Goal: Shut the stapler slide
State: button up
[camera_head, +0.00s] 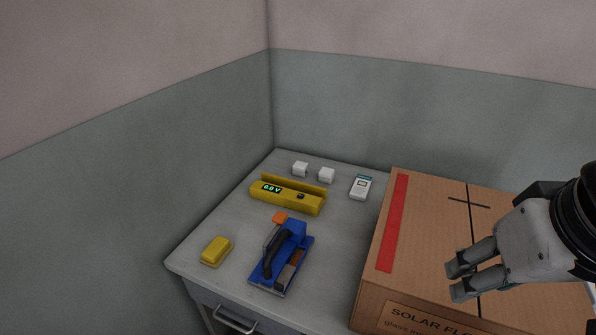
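The stapler (294,238) is blue with a dark looped handle and stands on the grey table, left of the cardboard box. Its lower front part shows brown and grey pieces, which look like an exposed slide channel (287,275); I cannot tell exactly how far the slide is out. An orange piece (280,217) shows at its far left end. My gripper (456,280) is at the right, over the box and well apart from the stapler. Its two fingers point left with a gap between them, and nothing shows in it.
The large cardboard box (427,245) with a red stripe fills the table's right side. A yellow voltage meter (287,201), two white cubes (300,168), a white handheld device (361,187) and a yellow block (216,250) surround the stapler. Walls close off the back and left.

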aim_at(282, 282)
jog(key=u, duration=0.65)
jog(key=k+j+z, duration=0.15)
jog(key=j, duration=0.2)
jog(key=j+z, duration=0.15)
jog(key=j, duration=0.2)
jog(key=k, duration=0.05)
